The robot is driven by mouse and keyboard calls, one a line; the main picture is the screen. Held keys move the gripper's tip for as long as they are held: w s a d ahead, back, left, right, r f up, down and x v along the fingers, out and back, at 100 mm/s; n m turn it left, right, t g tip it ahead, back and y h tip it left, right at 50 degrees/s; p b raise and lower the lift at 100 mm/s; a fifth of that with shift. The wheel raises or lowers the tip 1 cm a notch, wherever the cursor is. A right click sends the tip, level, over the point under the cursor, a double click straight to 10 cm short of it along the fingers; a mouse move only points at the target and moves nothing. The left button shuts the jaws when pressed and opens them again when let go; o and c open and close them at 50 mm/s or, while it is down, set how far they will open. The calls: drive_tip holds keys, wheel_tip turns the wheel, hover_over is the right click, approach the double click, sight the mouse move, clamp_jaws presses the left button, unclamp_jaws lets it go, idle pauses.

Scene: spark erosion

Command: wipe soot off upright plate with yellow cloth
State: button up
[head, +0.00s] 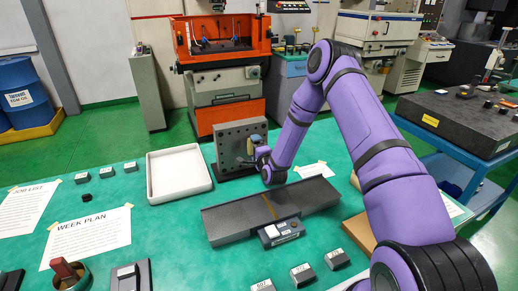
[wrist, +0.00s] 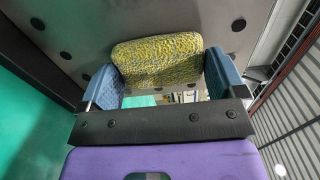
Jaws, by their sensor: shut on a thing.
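The upright plate (head: 231,137) is grey with dark round holes and stands on the green table in the head view. It also fills the upper part of the wrist view (wrist: 75,18). My gripper (head: 256,142) is in front of the plate's right part. In the wrist view its two blue fingers (wrist: 160,78) are shut on the yellow cloth (wrist: 158,62), a speckled yellow pad. The cloth is at the plate's face; I cannot tell whether it touches. A dark smudge (head: 243,159) shows low on the plate, partly hidden by my gripper.
A white tray (head: 152,198) lies left of the plate. A dark grey channel-shaped block (head: 228,222) with a labelled box (head: 281,232) lies in front. Several small labelled blocks and papers are on the table. An orange machine (head: 222,93) stands behind.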

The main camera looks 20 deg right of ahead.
sight(230, 149)
drive_tip(key=shift+s+a, duration=0.1)
drive_tip(key=shift+a, duration=4.7)
drive_tip(key=shift+r, duration=0.1)
drive_tip(key=shift+s, duration=2.85)
drive_tip(key=shift+s, duration=0.15)
drive_tip(key=shift+s, duration=1.35)
